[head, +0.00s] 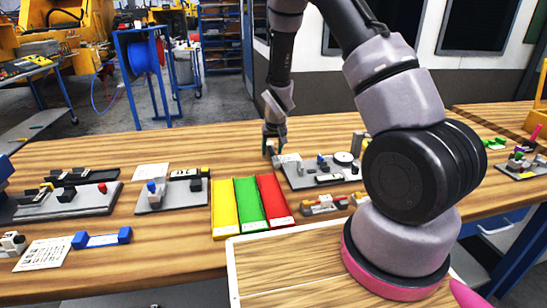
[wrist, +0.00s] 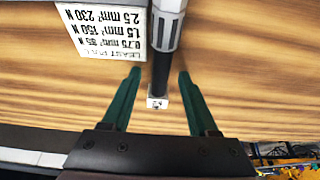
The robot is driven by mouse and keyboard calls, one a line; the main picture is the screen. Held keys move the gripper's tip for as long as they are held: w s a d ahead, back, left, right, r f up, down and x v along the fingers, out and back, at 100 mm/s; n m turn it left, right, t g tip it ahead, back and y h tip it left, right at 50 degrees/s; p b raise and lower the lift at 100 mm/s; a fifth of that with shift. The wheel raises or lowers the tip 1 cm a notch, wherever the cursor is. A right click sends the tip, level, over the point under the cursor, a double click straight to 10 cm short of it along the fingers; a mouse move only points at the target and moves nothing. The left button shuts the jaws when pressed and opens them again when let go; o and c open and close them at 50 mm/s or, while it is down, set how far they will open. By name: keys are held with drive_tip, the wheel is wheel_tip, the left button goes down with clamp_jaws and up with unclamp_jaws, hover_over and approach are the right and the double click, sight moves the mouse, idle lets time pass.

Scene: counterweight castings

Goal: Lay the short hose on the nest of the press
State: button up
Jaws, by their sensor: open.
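My gripper (head: 272,148) is open above the far part of the wooden bench, at the left edge of a grey fixture plate (head: 300,180). In the wrist view its two green fingers (wrist: 157,105) stand apart. Between and beyond them is a dark rod (wrist: 163,65) with a pale upper part and a small whitish block (wrist: 156,102) at its near end. The rod does not appear gripped. I cannot tell whether it is the short hose. No part is clearly recognisable as the press nest; the grey plates carry several small fixtures.
A white card (wrist: 105,38) printed with pull values stands left of the rod. Yellow (head: 225,205), green (head: 249,205) and red (head: 274,200) trays lie mid-bench. More fixture plates (head: 75,203) and a blue-ended part (head: 101,238) are left. My arm hides part of the right side.

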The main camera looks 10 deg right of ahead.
clamp_jaws()
drive_tip(key=shift+r, duration=0.1)
